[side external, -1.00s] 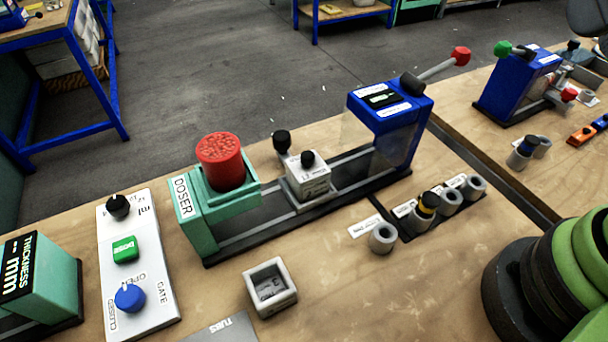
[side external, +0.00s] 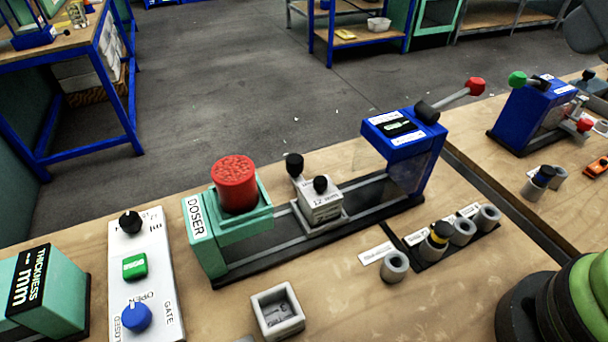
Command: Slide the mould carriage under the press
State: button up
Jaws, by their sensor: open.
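The mould carriage (side external: 320,207) is a white block with a black knob on top and a "12 mm" label. It sits on the rails (side external: 270,240) between the green doser (side external: 205,235) and the blue press (side external: 403,136), clear of the press head. A second black knob (side external: 294,164) stands just behind it. The doser carries a red tub (side external: 234,184) of granules. The press has a clear guard under its head and a lever with a red knob (side external: 474,86) pointing up and right. My gripper is not in view; part of my green and black arm shows at the lower right.
In front of the rails are a square grey tray (side external: 277,312) and several grey cylinders (side external: 395,266) by a black rack. A white control panel (side external: 145,280) and a thickness gauge (side external: 45,290) stand at left. A second blue press (side external: 530,115) is at right.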

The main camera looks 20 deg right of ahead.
jog(key=w+a+r+n+g, duration=0.1)
jog(key=w+a+n+g, duration=0.15)
jog(key=w+n, duration=0.6)
jog(key=n+h, duration=0.5)
jog(key=n, duration=1.5)
send_over(295, 158)
jog(key=s+a, duration=0.3)
notch_tip(295, 158, down, 21)
jog(key=shift+g, duration=0.45)
jog(key=x, duration=0.9)
jog(key=shift+w+d+f, duration=0.2)
jog(key=shift+d+f, duration=0.05)
jog(key=shift+d, duration=0.05)
